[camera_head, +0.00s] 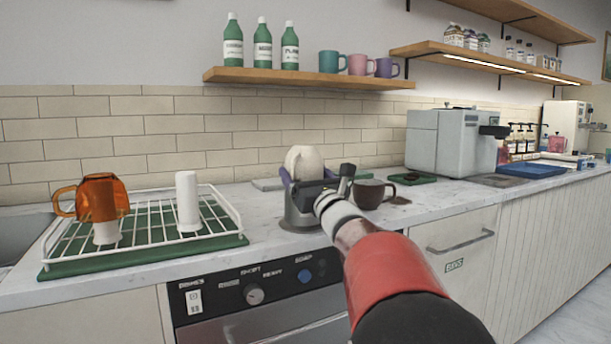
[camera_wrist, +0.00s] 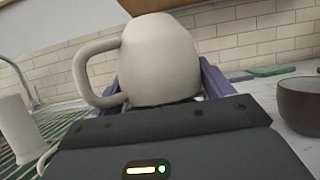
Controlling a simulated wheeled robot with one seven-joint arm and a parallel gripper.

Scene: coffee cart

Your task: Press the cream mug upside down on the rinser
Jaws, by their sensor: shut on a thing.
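The cream mug (camera_head: 304,160) is held by my gripper (camera_head: 303,182), whose purple fingers are shut on its two sides. In the wrist view the mug (camera_wrist: 160,60) has its narrower closed end up and its handle to the left, so it looks upside down. A grey round stand (camera_head: 297,214), which looks like the rinser, is on the counter right below the mug. My gripper and wrist hide part of the stand and the mug's lower rim, so I cannot tell whether the mug touches it.
A dark brown mug (camera_head: 370,194) stands close on the right. On the left, a white wire rack (camera_head: 240,217) holds an amber mug (camera_head: 100,192) and a white cylinder (camera_head: 187,201). A grey machine (camera_head: 440,138) stands further right. A shelf (camera_head: 310,78) with bottles and mugs hangs above.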

